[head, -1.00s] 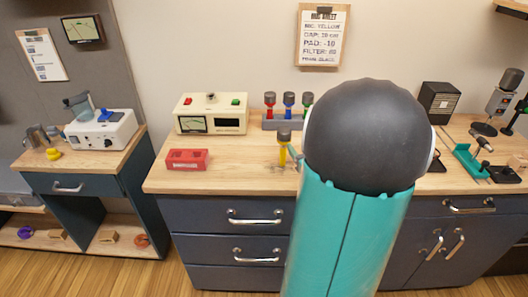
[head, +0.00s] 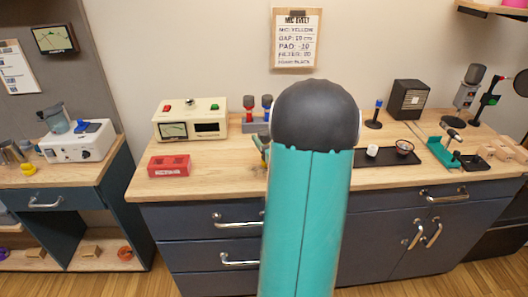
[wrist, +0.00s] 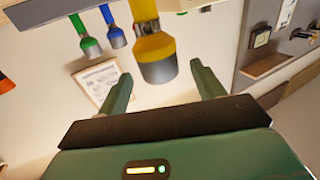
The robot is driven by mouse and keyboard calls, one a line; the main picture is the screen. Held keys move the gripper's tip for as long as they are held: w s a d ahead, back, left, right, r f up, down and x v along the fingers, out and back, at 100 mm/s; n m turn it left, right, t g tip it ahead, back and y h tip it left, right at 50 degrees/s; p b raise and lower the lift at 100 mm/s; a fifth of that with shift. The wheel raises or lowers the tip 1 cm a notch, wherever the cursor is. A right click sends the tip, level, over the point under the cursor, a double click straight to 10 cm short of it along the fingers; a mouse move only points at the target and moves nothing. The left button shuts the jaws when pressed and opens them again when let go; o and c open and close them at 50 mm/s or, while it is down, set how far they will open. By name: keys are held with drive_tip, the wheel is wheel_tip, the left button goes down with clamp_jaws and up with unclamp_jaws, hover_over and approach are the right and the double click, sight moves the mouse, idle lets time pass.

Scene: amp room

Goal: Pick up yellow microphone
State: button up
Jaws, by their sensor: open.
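The yellow microphone (wrist: 155,48) has a dark grey head and a yellow body. In the wrist view, which looks upside down, it hangs into the picture from the top edge. It lies ahead of my gripper (wrist: 158,78), roughly between the two green fingers. The fingers are apart and nothing is between their tips; I cannot tell exactly how far off the microphone is. In the head view the microphone is almost wholly hidden behind my arm, and only a bit of my gripper (head: 262,141) shows at the arm's left side.
A cream meter box (head: 190,120) and a red block (head: 169,166) are left. A dark tray (head: 372,161) is right.

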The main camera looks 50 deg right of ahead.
sight(262, 129)
drive_tip(key=x, duration=0.4)
drive_tip(key=shift+w+d, duration=0.25)
drive_tip(key=shift+w, duration=0.1)
drive_tip(key=c, duration=1.4)
clamp_jaws()
drive_tip(key=shift+r, duration=0.1)
